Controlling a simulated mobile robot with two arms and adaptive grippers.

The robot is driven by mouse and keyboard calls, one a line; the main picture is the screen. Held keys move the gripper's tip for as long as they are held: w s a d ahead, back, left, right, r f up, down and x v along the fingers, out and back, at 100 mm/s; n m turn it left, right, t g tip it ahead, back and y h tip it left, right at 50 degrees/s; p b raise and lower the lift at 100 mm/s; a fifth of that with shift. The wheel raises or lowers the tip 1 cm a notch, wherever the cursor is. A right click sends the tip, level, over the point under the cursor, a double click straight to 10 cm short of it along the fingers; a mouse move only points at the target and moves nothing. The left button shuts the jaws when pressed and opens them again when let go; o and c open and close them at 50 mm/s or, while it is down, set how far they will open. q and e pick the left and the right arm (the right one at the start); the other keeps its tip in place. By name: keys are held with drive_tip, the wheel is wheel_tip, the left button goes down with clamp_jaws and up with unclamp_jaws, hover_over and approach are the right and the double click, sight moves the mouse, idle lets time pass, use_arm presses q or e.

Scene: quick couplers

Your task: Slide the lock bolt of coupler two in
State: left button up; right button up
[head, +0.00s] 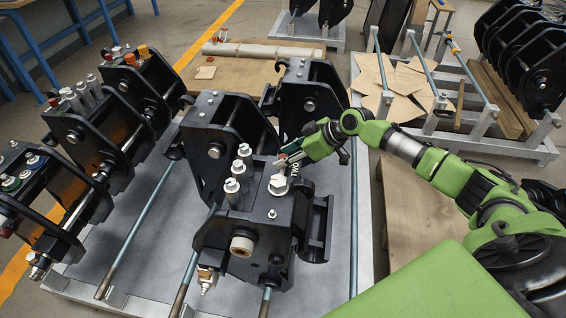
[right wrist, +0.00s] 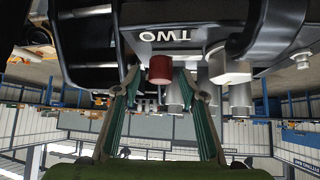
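Coupler two (head: 240,225) is a black coupler in the middle of the grey pallet. Its marking TWO (right wrist: 165,36) shows upside down in the right wrist view. A red-ended cylinder (right wrist: 160,68), which looks like the lock bolt's end, sticks out near the marking. My right gripper (head: 287,161) is at the coupler's upper right side. In the right wrist view its fingers (right wrist: 160,84) stand apart on either side of the red end, with gaps visible. The fingertips partly hide the spot in the head view. My left gripper is not in view.
Silver cylindrical fittings (head: 240,168) stand on the coupler's top, close to my gripper. Other black couplers (head: 215,135) stand behind and to the left. Blue-grey rails (head: 147,225) cross the pallet (head: 345,250). A rack with cardboard (head: 400,85) is at the back right.

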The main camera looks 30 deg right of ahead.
drive_tip(key=shift+w+a+f, duration=0.25)
drive_tip(key=shift+w+f, duration=0.1)
drive_tip(key=shift+f, duration=0.05)
clamp_jaws()
drive_tip(key=shift+s+a+p, duration=0.4)
drive_tip(key=shift+s+a, duration=0.1)
drive_tip(key=shift+s, duration=0.15)
unclamp_jaws()
drive_tip(key=shift+d+r, duration=0.1)
